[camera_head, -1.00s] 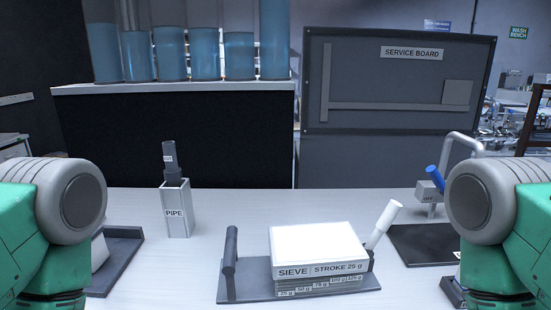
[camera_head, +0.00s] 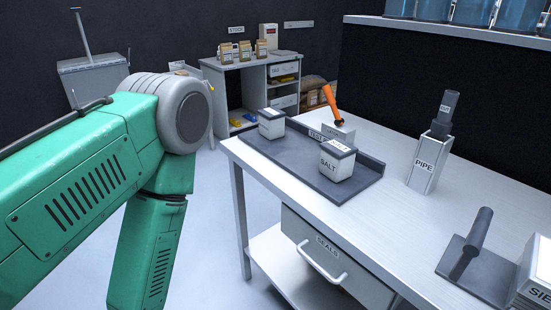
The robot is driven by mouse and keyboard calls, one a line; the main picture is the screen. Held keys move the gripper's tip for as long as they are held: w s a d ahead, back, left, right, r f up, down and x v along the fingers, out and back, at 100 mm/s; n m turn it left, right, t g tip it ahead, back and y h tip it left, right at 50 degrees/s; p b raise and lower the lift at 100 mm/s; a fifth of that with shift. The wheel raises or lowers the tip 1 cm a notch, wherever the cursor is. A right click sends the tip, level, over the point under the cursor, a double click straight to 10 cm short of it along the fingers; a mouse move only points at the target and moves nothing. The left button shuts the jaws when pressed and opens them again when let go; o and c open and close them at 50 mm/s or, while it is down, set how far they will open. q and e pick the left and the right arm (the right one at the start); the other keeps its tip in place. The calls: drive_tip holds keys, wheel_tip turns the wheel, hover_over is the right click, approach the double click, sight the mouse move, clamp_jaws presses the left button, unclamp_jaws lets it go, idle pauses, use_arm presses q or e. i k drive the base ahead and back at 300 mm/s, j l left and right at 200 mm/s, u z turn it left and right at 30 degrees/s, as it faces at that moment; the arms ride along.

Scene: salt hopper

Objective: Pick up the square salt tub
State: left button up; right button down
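A white square tub labelled SALT (camera_head: 338,164), with a dark lid, stands upright near the front right of a dark tray (camera_head: 312,180) at the left end of the bench. A second white tub with a dark lid (camera_head: 271,125) stands on the same tray, farther left. Its label is too small to read. My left arm comes in from the left and bends down. Its gripper is below the picture. My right arm and gripper are out of view.
An orange-handled tool (camera_head: 333,106) stands behind the tray. A PIPE holder (camera_head: 424,165), a black handle on a plate (camera_head: 474,240) and the SIEVE block (camera_head: 537,277) are to the right. A SEALS drawer (camera_head: 335,262) is under the bench. Shelves (camera_head: 218,75) stand behind.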

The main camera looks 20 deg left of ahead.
sight(337, 156)
drive_tip(key=j+u, duration=0.15)
drive_tip(key=i+j+z, duration=0.1)
drive_tip(key=j, duration=0.25)
drive_tip(key=i+j+z, duration=0.1)
drive_tip(key=j, duration=0.25)
drive_tip(key=i+j, duration=0.25)
drive_tip(key=i+j+z, duration=0.15)
drive_tip(key=j, duration=0.3)
